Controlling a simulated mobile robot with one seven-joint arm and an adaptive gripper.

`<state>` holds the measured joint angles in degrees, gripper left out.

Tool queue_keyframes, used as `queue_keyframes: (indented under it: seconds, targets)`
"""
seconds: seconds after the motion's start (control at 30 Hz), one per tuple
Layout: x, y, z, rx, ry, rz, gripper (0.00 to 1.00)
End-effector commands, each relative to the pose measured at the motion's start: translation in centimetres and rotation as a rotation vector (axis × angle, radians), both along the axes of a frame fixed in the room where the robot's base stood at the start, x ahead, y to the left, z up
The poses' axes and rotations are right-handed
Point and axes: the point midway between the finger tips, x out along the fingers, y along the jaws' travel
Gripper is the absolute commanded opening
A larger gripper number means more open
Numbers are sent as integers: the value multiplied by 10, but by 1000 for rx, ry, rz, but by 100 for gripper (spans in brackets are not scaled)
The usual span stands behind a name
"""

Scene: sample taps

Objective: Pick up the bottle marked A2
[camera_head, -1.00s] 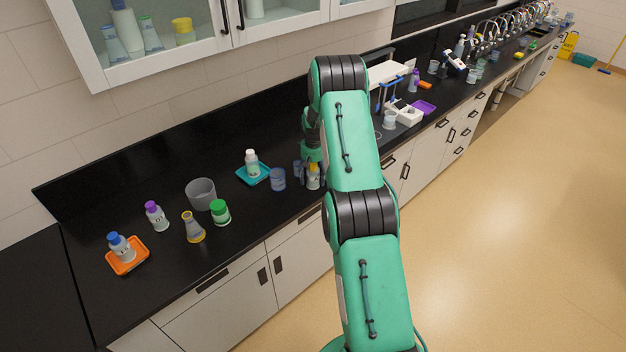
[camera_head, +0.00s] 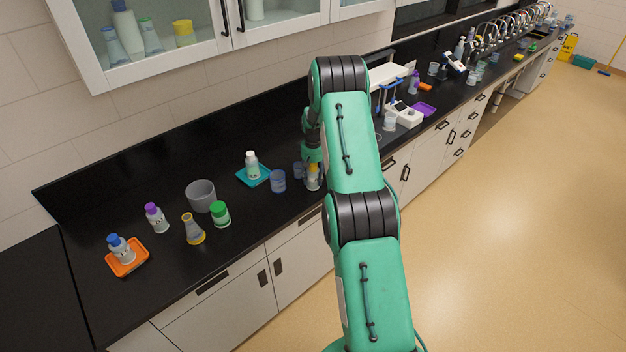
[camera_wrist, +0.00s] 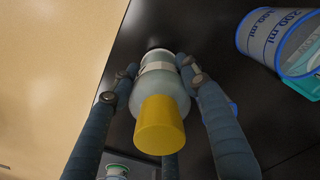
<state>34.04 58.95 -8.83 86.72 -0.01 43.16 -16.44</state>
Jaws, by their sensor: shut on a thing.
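A bottle with a yellow cap (camera_wrist: 160,125) and a pale, translucent body stands between the fingers of my gripper (camera_wrist: 155,85) in the wrist view. The fingers are shut on the sides of the bottle. In the head view the same yellow-capped bottle (camera_head: 313,178) is near the counter's front edge, with my gripper (camera_head: 311,165) around it and my arm partly in front. Its marking cannot be read in either view.
A blue-rimmed beaker (camera_wrist: 272,42) is close to my gripper; it also shows in the head view (camera_head: 278,181). A teal tray (camera_head: 246,178) holds a white bottle. A grey container (camera_head: 201,195), a flask (camera_head: 193,230) and a green-capped bottle (camera_head: 221,215) stand further left.

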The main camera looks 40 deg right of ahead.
Motion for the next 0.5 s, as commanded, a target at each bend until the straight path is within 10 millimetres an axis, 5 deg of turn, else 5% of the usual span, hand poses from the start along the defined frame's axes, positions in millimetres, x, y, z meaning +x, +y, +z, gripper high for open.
queue_keyframes:
  seconds: [0.3,0.5]
  targets:
    - [0,0,31,-1,-2,0,11]
    - [-25,16,32,0,0,0,11]
